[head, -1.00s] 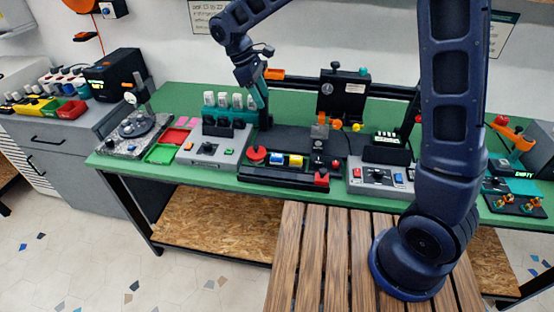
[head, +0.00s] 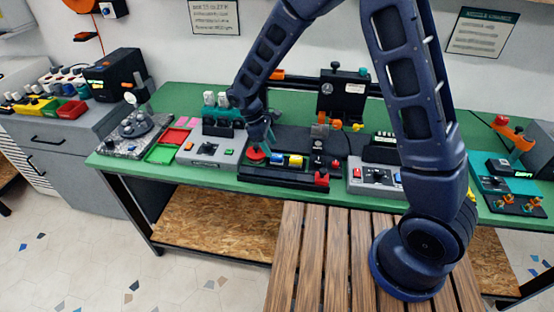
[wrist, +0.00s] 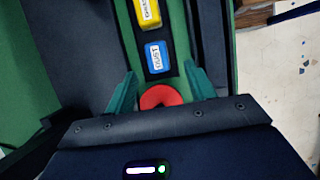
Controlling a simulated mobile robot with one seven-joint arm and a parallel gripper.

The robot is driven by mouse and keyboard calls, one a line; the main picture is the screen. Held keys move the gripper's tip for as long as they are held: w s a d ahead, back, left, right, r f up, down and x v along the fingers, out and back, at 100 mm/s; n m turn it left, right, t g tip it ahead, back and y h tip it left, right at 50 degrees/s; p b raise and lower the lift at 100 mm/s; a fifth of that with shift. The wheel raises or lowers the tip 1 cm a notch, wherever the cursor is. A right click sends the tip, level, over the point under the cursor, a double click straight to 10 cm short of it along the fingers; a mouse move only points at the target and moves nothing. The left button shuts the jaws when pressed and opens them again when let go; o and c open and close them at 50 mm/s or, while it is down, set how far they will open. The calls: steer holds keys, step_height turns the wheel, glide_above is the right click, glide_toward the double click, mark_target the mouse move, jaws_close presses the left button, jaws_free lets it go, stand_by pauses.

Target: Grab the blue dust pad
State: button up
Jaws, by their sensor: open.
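The blue dust pad (wrist: 158,57) lies in a dark tray and has a white label reading DUST. In the head view the blue pad (head: 279,160) sits between a red round piece and a yellow pad. My gripper (wrist: 160,75) is open and empty, with one teal finger on each side of the tray. The fingertips are close to the near end of the blue pad, and the red round piece (wrist: 161,97) shows between the fingers. In the head view my gripper (head: 267,143) is low over the tray's left end.
The yellow pad (wrist: 147,14) lies just beyond the blue one in the same tray (head: 286,177). A grey control box (head: 208,149) stands to the left and another (head: 373,177) to the right. A red knob (head: 322,177) is at the tray's right end.

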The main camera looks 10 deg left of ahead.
mark_target(276, 155)
steer(key=shift+x, duration=2.7)
steer(key=shift+w+d, duration=0.1)
steer(key=shift+w, duration=0.1)
steer(key=c, duration=1)
steer(key=shift+r, duration=0.15)
